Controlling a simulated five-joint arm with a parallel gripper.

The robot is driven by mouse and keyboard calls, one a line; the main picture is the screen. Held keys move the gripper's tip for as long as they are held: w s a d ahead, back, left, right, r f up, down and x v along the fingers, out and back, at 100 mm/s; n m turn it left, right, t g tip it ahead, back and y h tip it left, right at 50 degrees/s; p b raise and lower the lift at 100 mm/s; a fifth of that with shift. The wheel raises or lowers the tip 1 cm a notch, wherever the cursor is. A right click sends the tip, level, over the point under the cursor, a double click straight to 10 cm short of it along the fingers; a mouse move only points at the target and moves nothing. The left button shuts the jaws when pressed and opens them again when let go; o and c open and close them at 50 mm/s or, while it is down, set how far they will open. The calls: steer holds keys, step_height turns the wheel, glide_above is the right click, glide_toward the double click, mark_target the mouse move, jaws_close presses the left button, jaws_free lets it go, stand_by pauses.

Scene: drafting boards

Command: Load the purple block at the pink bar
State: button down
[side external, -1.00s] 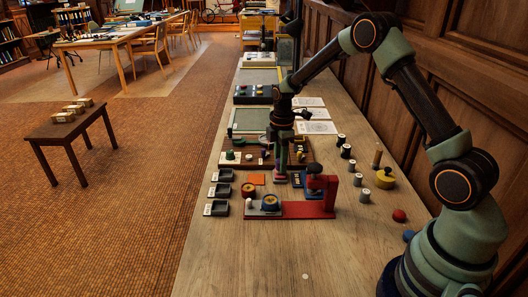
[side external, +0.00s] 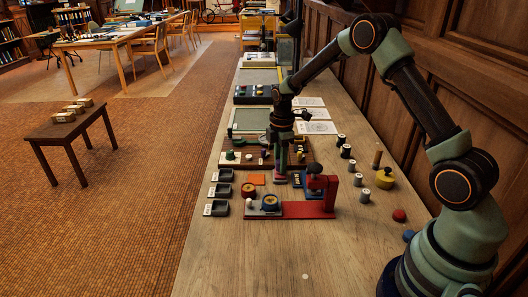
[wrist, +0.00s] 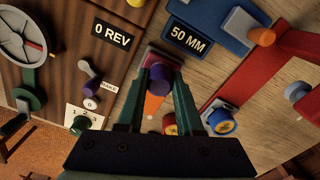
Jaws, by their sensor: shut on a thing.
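The purple block (wrist: 158,88) shows as a short purple cylinder between the fingers of my gripper (wrist: 162,68) in the wrist view. The fingers are shut on it. A pink piece (wrist: 165,54), apparently the pink bar, lies right at the fingertips. It also shows in the side view (side external: 280,179), directly under my gripper (side external: 281,170). The fingers hide part of the pink bar. I cannot tell whether the block touches it.
The red stand (side external: 305,210) with its upright post is close on the near right. A wooden board with a 0 REV label (wrist: 112,38) and a blue fixture (wrist: 205,25) flank the fingers. An orange patch (side external: 257,179) lies to the left. The bench front is mostly clear.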

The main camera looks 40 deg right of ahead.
steer(key=shift+f, duration=0.1)
steer(key=shift+r, duration=3.6)
